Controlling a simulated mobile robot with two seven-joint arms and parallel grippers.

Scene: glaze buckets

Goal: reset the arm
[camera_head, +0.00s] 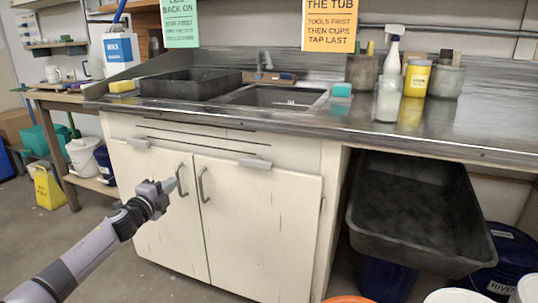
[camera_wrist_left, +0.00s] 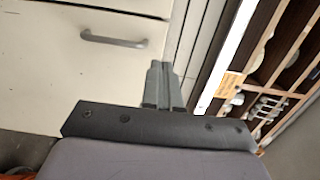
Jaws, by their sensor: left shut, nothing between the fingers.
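My left arm comes in from the lower left in the head view. Its gripper (camera_head: 172,186) is shut and empty, in front of the white cabinet doors, close to the door handles in the picture. In the left wrist view the shut fingers (camera_wrist_left: 162,84) show with nothing between them, and a cabinet door handle (camera_wrist_left: 113,39) lies beyond them to the upper left. My right gripper is in neither view.
The white cabinet (camera_head: 262,215) stands under a dark counter holding a sink (camera_head: 275,97), a black tray (camera_head: 190,84) and several bottles. A large black tub (camera_head: 420,215) sits under the counter at right, among buckets. Floor before the cabinet looks clear.

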